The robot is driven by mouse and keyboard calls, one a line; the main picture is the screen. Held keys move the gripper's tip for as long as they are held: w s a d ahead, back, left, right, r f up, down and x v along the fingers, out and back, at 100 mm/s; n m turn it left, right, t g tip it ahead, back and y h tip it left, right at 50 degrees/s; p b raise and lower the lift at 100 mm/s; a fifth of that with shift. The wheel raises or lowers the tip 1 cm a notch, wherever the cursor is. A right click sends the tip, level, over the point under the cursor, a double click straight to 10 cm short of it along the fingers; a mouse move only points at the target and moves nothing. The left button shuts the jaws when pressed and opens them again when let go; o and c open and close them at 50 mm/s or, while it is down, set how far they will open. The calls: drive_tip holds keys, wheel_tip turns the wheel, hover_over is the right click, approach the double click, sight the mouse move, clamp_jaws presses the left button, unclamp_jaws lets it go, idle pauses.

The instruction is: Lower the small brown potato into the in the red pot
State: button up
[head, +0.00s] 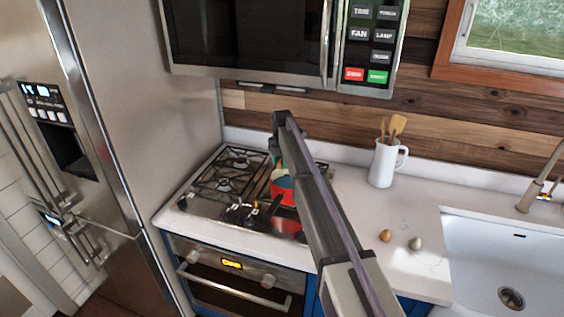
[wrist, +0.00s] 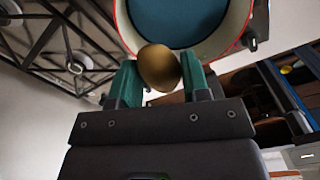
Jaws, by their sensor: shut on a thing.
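The small brown potato (wrist: 158,70) is held between the two green fingers of my gripper (wrist: 159,66) in the wrist view. The red pot (head: 284,190) stands on the stove in the head view, partly hidden behind my arm. In the wrist view the pot (wrist: 242,35) shows at the top, with a pale wall, a thin red rim and a blue inside. The potato overlaps the near edge of the pot's opening there; I cannot tell its height above the rim. In the head view my fingers are at the pot, mostly hidden by the arm, and the potato cannot be made out.
The gas stove (head: 225,185) has black grates around the pot. A microwave (head: 250,40) hangs above. On the counter right of the arm lie a brown bulb-like item (head: 385,235) and a pale one (head: 415,243). A white utensil jug (head: 383,165) and a sink (head: 480,250) are farther right.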

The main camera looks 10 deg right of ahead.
sight(282, 183)
drive_tip(key=shift+f+b, duration=3.45)
drive_tip(key=shift+f, duration=0.25)
drive_tip(key=shift+f+b, duration=1.75)
drive_tip(key=o, duration=1)
